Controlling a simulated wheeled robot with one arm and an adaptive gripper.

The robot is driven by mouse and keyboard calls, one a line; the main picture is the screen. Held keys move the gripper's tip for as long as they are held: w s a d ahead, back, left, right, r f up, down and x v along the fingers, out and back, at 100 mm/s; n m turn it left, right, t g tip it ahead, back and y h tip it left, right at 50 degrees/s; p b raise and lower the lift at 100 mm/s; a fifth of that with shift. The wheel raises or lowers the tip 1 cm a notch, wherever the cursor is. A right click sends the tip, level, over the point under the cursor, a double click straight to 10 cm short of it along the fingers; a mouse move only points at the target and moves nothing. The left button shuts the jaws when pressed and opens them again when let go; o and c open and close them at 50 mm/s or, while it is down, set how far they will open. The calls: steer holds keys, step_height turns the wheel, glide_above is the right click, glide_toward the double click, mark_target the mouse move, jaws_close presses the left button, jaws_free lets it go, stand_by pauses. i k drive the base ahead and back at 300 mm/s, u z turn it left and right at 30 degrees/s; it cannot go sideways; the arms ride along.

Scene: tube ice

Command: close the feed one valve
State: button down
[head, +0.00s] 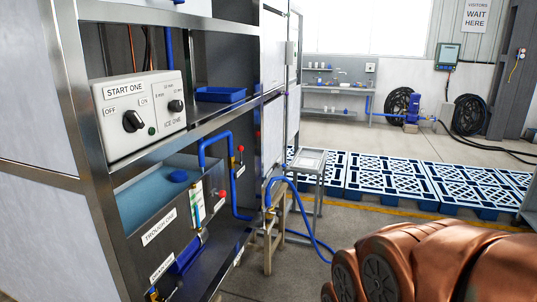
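A blue pipe (226,137) bends out above the trough (166,195) labelled TROUGH ONE and runs down its right side. A small red knob (241,148) is beside this pipe, and another red knob (222,194) is lower, by the trough's right end. I can read no feed one label, so I cannot tell which knob is the feed one valve or whether it is open. Pale blue water shows in the trough. My copper arm fills the lower right, apart from the cabinet. My gripper is not in view.
A START ONE control box (140,112) sits on the shelf above the trough, with a blue tray (220,95) to its right. A small metal stand (308,162) and blue hose (305,215) are right of the cabinet. Blue pallets (390,183) lie behind.

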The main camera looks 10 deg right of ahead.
mark_target(241, 149)
steer(key=u, duration=0.4)
steer(key=k, duration=0.5)
steer(key=z, duration=0.5)
steer(key=i, duration=0.75)
steer(key=z, duration=0.6)
steer(key=i, duration=0.85)
steer(key=u, duration=0.95)
steer(key=i, duration=0.65)
steer(key=u, duration=0.65)
